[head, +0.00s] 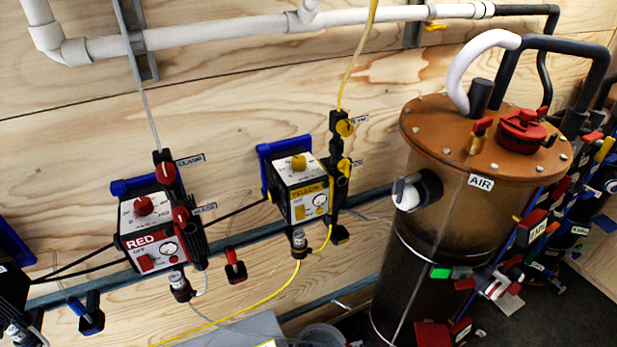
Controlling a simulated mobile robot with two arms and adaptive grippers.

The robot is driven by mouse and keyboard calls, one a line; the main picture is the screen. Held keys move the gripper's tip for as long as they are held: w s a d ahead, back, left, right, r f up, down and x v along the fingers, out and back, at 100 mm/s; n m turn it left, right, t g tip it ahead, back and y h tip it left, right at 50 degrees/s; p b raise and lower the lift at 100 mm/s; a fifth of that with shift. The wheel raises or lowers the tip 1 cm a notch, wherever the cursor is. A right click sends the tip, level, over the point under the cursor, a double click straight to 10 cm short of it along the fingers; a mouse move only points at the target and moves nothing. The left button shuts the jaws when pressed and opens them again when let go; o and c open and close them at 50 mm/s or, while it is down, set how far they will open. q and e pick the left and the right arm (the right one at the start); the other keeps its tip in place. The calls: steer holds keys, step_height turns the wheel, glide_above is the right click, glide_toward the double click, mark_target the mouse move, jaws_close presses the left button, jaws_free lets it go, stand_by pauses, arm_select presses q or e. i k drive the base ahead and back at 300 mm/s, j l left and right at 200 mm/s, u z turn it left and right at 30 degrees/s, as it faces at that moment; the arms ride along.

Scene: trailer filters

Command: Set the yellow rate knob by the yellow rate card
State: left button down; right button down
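The yellow pump box (283,180) is mounted on the plywood wall near the middle of the head view, with a blue bracket behind it. Its yellow knob (298,162) sits on the sloping upper face; the marks around it are too small to read. A yellow label reading YELLOW, a small round dial (320,200) and a yellow switch (298,213) are on the front face. I cannot make out a yellow rate card for certain; a small yellow patch (268,343) shows at the bottom edge. Neither of my grippers is in view.
A red pump box (150,230) with a red knob (143,206) is mounted to the left. Yellow-handled valves (345,127) and tubing stand just right of the yellow pump. A large brown tank (440,230) labelled AIR blocks the right side. White pipe runs above.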

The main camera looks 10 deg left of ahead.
mark_target(299, 164)
steer(key=k+u, duration=0.15)
steer(key=u, duration=0.2)
steer(key=k+j+u, duration=0.1)
steer(key=u, duration=0.25)
steer(key=k, duration=0.1)
